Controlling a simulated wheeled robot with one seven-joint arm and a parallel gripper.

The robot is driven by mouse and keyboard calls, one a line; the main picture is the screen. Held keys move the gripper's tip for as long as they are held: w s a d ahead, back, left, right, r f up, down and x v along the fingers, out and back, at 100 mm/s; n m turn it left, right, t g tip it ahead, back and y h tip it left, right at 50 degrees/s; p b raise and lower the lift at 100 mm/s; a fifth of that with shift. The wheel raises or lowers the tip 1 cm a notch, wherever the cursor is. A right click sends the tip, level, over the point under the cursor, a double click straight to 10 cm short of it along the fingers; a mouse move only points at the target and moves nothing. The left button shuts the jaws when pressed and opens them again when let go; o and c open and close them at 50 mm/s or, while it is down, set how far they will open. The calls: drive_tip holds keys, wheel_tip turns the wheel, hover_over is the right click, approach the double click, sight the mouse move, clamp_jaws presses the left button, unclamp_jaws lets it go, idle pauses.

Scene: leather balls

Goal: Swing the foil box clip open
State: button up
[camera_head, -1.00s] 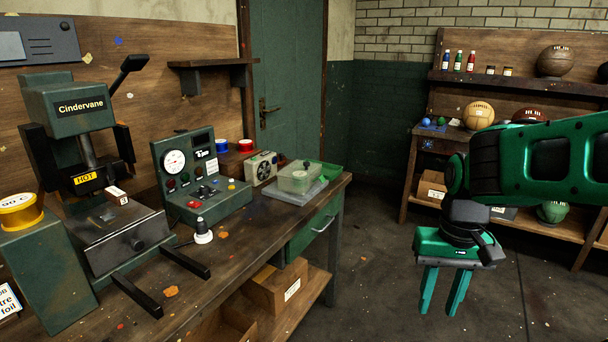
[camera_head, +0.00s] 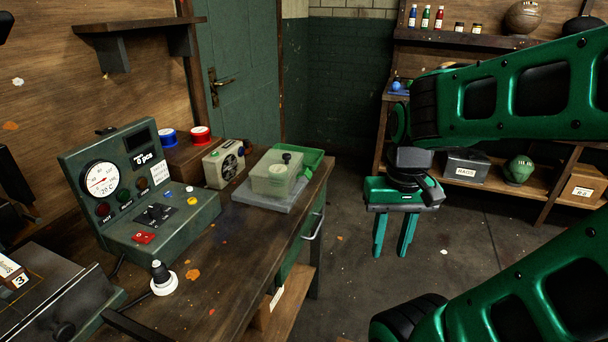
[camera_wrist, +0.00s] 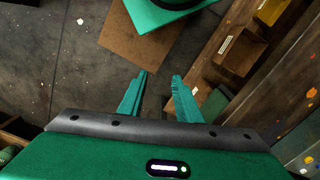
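A translucent pale-green box (camera_head: 274,178) with a dark knob on top sits on a grey slab (camera_head: 262,200) near the right end of the workbench. It looks like the foil box, but no label confirms this. I cannot make out its clip. My gripper (camera_head: 392,250) hangs over the floor to the right of the bench, pointing down, apart from the box. Its two fingers are spread with nothing between them. The wrist view also shows the open gripper (camera_wrist: 160,76) above the dark floor; the translucent box is not recognisable there.
A green tray (camera_head: 313,158) lies behind the box. Left of it are a cream device (camera_head: 223,164), red (camera_head: 200,136) and blue (camera_head: 168,137) spools, and a green control panel (camera_head: 140,195). A white-based dark-handled tool (camera_head: 163,280) stands in front.

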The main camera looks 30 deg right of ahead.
drive_tip(key=o, duration=0.3)
drive_tip(key=shift+w+a, duration=0.1)
drive_tip(key=w+d+f+n+y, duration=0.1)
drive_tip(key=w+f+n+y, duration=0.2)
drive_tip(key=w+f+n, duration=0.6)
drive_tip(key=n+t+y, duration=0.6)
drive_tip(key=t+y, duration=0.3)
drive_tip(key=t, duration=0.5)
approach(311, 176)
drive_tip(key=x, duration=1)
drive_tip(key=shift+w+a+r, duration=0.15)
drive_tip(key=shift+w+a, duration=0.05)
drive_tip(key=shift+a, duration=0.05)
drive_tip(key=c, duration=0.9)
